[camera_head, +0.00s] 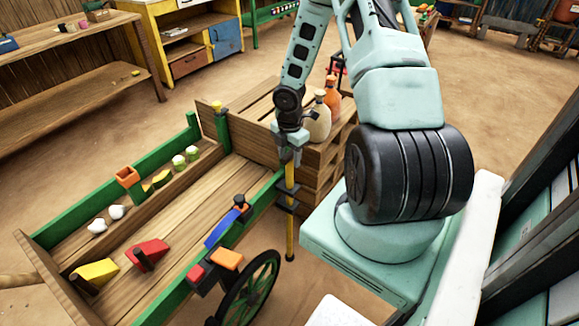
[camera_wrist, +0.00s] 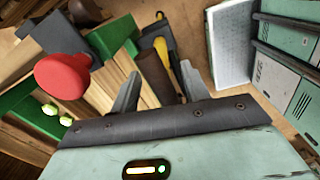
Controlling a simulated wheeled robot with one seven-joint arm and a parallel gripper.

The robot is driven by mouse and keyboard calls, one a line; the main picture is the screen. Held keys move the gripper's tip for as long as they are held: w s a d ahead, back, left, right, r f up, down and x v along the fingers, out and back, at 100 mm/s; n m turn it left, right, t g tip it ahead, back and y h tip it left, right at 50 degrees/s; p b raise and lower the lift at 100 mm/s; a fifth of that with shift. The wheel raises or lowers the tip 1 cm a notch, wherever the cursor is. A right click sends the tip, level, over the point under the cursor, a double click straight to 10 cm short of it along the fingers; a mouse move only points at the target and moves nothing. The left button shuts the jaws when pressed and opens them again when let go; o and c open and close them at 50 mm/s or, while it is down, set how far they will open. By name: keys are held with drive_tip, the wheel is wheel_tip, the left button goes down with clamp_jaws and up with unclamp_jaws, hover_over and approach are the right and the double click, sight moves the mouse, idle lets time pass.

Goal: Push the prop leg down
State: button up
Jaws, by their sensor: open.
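The prop leg (camera_head: 290,232) is a yellow upright pole in dark brackets at the green side rail of the cart. Its dark lower end hangs near the ground; I cannot tell whether it touches. My gripper (camera_head: 290,153) is directly above the leg and points down, hiding its top. In the wrist view my gripper (camera_wrist: 157,92) is open. A brown wooden cylinder (camera_wrist: 153,78) shows between the fingers, and yellow parts (camera_wrist: 161,50) lie beyond it. I cannot tell whether the fingers touch the cylinder.
The wooden cart (camera_head: 170,215) holds coloured wedges and blocks. A spoked green wheel (camera_head: 250,290) is beside the leg. Bottles (camera_head: 319,118) stand on a crate stack behind my gripper. A red knob (camera_wrist: 62,76) is close left in the wrist view.

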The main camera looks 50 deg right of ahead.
sight(290, 163)
drive_tip(key=shift+f+b, duration=0.3)
drive_tip(key=shift+f, duration=1.5)
